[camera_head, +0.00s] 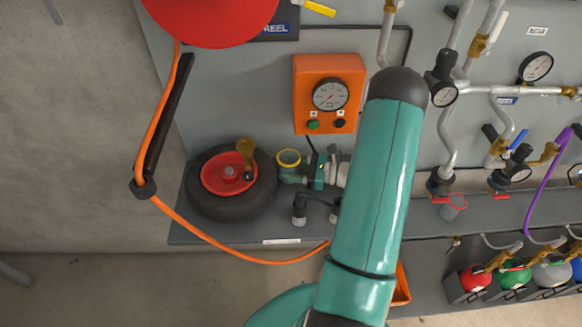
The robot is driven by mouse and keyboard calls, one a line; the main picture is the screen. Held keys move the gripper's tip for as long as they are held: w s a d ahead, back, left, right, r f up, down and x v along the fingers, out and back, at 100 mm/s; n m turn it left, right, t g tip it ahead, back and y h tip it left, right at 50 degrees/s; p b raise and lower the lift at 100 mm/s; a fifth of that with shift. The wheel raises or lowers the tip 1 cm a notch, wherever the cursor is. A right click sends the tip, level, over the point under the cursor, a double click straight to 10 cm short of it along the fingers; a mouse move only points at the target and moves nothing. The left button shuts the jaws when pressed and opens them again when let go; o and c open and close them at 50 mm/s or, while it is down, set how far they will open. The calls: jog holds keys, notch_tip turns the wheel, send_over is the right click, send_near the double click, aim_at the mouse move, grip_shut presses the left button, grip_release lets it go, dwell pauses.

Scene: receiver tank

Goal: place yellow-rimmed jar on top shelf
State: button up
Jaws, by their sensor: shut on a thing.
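The yellow-rimmed jar (289,158) shows left of the middle, its round yellow rim facing up and its body partly hidden. My gripper (298,180) is beside the jar on its right and is shut on it. The fingers are small and partly hidden, so the exact grip is unclear. My large teal arm covers much of the middle of the view. The grey top shelf (490,208) runs below the wall panel. Whether the jar touches the shelf, I cannot tell.
A black wheel with a red hub (229,174) is left of the jar. A red-rimmed jar (455,206) stands on the shelf at right, below pipes and gauges. An orange hose (215,240) loops in front.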

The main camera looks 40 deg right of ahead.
jog(key=shift+f, duration=0.15)
jog(key=o, duration=0.7)
